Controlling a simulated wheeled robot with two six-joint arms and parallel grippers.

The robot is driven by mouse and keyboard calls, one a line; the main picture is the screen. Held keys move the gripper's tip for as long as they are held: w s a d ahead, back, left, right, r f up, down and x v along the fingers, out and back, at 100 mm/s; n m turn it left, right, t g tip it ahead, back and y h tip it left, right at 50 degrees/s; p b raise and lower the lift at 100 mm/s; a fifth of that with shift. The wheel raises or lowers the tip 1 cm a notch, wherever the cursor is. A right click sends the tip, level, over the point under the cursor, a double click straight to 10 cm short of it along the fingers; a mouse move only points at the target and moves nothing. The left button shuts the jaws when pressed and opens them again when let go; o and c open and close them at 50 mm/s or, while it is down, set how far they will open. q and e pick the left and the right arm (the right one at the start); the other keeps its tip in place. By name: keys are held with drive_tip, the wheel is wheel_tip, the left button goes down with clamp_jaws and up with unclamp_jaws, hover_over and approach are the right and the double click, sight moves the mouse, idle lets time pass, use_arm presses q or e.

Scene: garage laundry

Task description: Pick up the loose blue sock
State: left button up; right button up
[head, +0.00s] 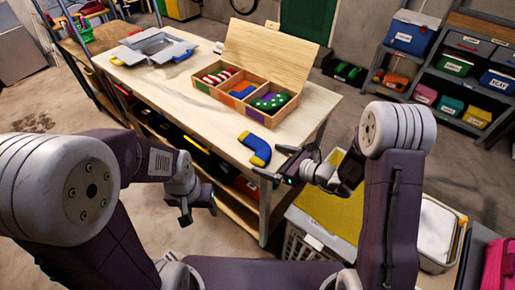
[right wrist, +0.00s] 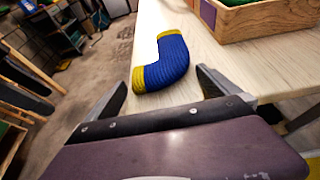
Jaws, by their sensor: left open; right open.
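A loose blue sock (head: 256,145) with yellow ends lies on the wooden table top (head: 185,100), close to the near right edge. It also shows in the right wrist view (right wrist: 170,62), a little beyond the fingers and roughly between them. My right gripper (head: 268,163) is open and empty, just at the near side of the sock; its fingers (right wrist: 160,90) appear apart from the sock. My left gripper (head: 198,206) is open and empty, hanging in front of the table's near side, away from the sock.
A wooden box (head: 240,92) with an open lid and compartments holding striped, blue and green dotted socks stands behind the sock. A grey case (head: 155,47) lies at the table's far left. A basket (head: 305,243) stands below my right arm. Shelves (head: 455,65) are at the right.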

drive_tip(key=c, duration=1.3)
drive_tip(key=shift+o, duration=0.2)
drive_tip(key=r, duration=0.2)
drive_tip(key=w+r+p, duration=0.1)
drive_tip(key=r, duration=0.2)
drive_tip(key=shift+w+a+r, duration=0.1)
drive_tip(key=shift+w, duration=0.05)
drive_tip(key=w+a+r+p, duration=0.1)
drive_tip(key=w+a+r, duration=0.1)
drive_tip(key=w+r, duration=0.4)
drive_tip(key=w, duration=0.4)
drive_tip(key=shift+a, duration=0.15)
